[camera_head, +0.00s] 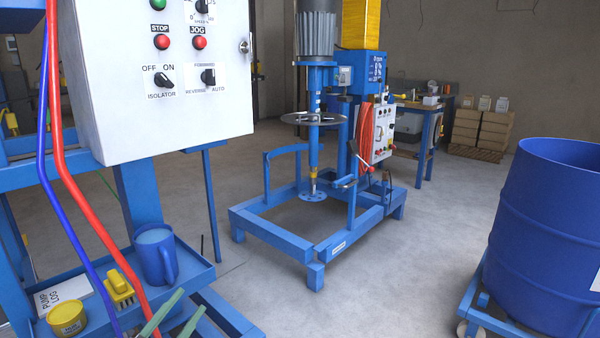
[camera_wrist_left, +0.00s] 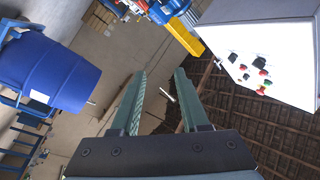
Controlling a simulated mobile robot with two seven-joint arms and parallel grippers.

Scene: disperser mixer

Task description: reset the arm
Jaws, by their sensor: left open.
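My left gripper (camera_head: 176,318) shows only as two green fingers at the bottom left of the head view, in front of the blue shelf. In the left wrist view its fingers (camera_wrist_left: 158,75) are spread apart, with nothing between them. The rest of the left arm is out of the head view. My right gripper is not in view.
A white control box (camera_head: 155,110) hangs above a blue shelf (camera_head: 205,272) holding a blue mug (camera_head: 153,258), a yellow tin (camera_head: 67,318) and a yellow brush (camera_head: 118,290). Red and blue hoses (camera_head: 62,165) hang at left. The mixer (camera_head: 316,150) and blue drum (camera_head: 545,240) stand beyond open floor.

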